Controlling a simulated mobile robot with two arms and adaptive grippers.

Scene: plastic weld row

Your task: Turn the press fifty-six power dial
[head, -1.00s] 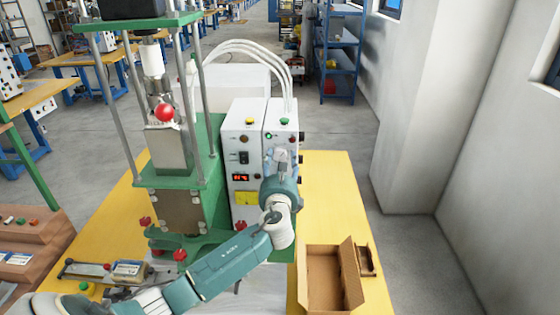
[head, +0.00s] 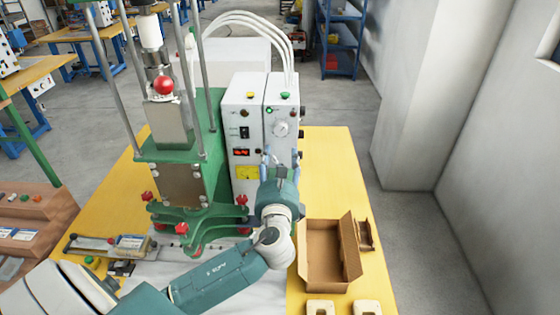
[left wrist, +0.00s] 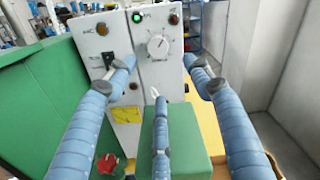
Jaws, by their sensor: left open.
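The power dial (head: 282,129) is a round pale knob on the upper front of the right white control box (head: 283,95). In the left wrist view the dial (left wrist: 157,46) shows uncovered, with scale marks around it. My left gripper (head: 281,156) is open and empty in front of the box, a little below the dial. In the left wrist view its blue fingers (left wrist: 160,72) are spread, two at the sides and one below, and the dial shows beyond the gap. They look apart from the dial. My right gripper is not in view.
The green press (head: 180,155) with posts and red knobs stands left of the boxes. A left white box (head: 243,100) carries a switch and red display. An open cardboard box (head: 325,255) lies at right on the yellow table (head: 335,160). White hoses arch above the boxes.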

